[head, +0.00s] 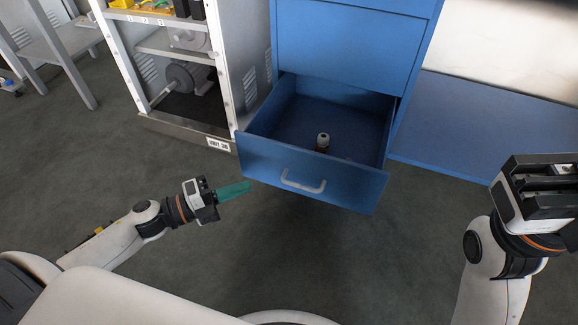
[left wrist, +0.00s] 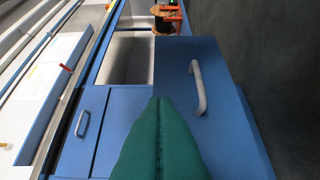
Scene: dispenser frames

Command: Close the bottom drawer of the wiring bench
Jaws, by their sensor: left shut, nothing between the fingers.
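The bottom drawer (head: 310,180) of the blue wiring bench (head: 348,45) is pulled well out in the head view. Its front carries a pale grey handle (head: 303,183). A small white-capped item (head: 322,142) is inside it. My left gripper (head: 236,190) has green fingers that are shut and empty, just left of the drawer front's left corner. In the left wrist view, the fingers (left wrist: 160,102) point towards the drawer front (left wrist: 225,110) and its handle (left wrist: 198,88); contact cannot be told. My right gripper (head: 540,185) is at the right edge, away from the drawer; its fingertips are not clear.
An open grey cabinet (head: 180,85) marked as a unit stands left of the bench, close to the drawer. A blue panel (head: 485,120) lies to the right. The dark floor (head: 300,245) before the drawer is clear. The left wrist view shows a spool (left wrist: 166,22).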

